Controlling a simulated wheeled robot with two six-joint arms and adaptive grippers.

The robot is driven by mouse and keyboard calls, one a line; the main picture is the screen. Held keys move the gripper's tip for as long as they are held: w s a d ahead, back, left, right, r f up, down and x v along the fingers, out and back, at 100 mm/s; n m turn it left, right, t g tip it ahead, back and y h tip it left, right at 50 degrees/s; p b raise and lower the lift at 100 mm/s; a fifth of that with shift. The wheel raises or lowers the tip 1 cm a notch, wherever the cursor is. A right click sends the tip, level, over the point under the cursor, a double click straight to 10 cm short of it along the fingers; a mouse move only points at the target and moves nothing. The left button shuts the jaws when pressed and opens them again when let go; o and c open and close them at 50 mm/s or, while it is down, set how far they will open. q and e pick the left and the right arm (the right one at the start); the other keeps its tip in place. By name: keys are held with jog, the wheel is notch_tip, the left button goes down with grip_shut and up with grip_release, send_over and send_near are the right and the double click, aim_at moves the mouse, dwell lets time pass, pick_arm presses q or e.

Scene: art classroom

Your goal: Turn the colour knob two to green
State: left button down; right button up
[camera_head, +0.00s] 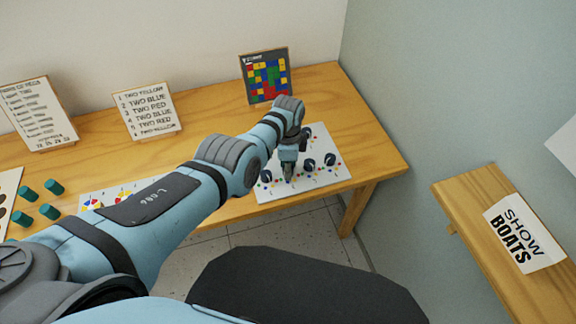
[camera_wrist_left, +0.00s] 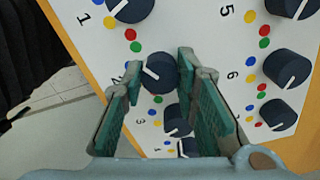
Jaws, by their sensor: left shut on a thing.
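The white knob board (camera_head: 328,177) lies at the right end of the wooden table, with dark round knobs and coloured dots. My left gripper (camera_head: 288,174) points down over its left part. In the left wrist view, the fingers of my left gripper (camera_wrist_left: 160,85) are closed around a dark knob (camera_wrist_left: 160,72), taken as knob two, between knob one (camera_wrist_left: 130,8) and the knob by the 3 (camera_wrist_left: 177,120). Its white pointer line slants to the upper left. The fingers hide most of its number and dots, so I cannot tell which colour it points at. My right gripper is not in view.
Knobs five (camera_wrist_left: 288,5) and six (camera_wrist_left: 287,68) stand in the neighbouring row. A colour-grid card (camera_head: 266,76) and a list card (camera_head: 146,110) stand at the back. Green pegs (camera_head: 50,211) are at the left. A wooden shelf (camera_head: 480,225) is at the right.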

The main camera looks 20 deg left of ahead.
pick_arm(q)
jog(key=shift+m, duration=0.4)
jog(key=c, duration=1.2)
grip_release()
jog(key=shift+c, duration=0.2)
notch_tip(320, 180, up, 12)
jog(key=shift+w, duration=0.1)
